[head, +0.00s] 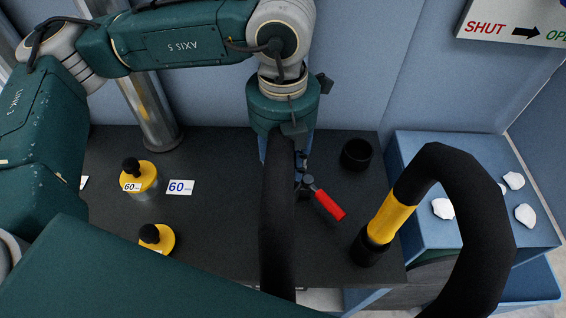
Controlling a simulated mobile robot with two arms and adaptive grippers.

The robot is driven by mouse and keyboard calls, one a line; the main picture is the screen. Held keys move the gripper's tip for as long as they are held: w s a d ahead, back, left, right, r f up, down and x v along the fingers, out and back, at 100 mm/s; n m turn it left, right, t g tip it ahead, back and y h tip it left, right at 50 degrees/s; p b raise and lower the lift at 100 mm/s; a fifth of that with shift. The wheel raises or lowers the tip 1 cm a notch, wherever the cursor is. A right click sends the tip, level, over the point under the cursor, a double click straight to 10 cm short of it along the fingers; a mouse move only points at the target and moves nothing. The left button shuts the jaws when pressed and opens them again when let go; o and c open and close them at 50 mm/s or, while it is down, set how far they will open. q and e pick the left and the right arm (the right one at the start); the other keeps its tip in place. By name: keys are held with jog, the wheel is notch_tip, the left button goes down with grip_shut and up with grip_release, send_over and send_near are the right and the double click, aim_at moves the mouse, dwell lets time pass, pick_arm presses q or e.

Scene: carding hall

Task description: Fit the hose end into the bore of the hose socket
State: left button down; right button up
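A black hose (490,200) loops down at the right. Its yellow band (391,217) leads, tilted, into a short black collar (370,249) at the bench's right front; I cannot tell whether this collar is a socket or part of the hose. An open black round cup (357,155), possibly the hose socket, stands empty farther back. My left gripper (288,158) points down over the bench, left of the cup. A thick black hose length (278,225) runs up in front of it and hides most of its fingers and any grip. My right gripper is not in view.
A red-handled lever (327,204) lies beside the gripper. A metal post (150,105) stands behind. A blue box (420,150) with white lumps is at right.

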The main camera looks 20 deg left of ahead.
pick_arm(q)
jog(key=c, duration=1.2)
grip_release()
jog(key=shift+o, duration=0.2)
notch_tip(320, 180, up, 12)
jog(key=shift+f, duration=0.1)
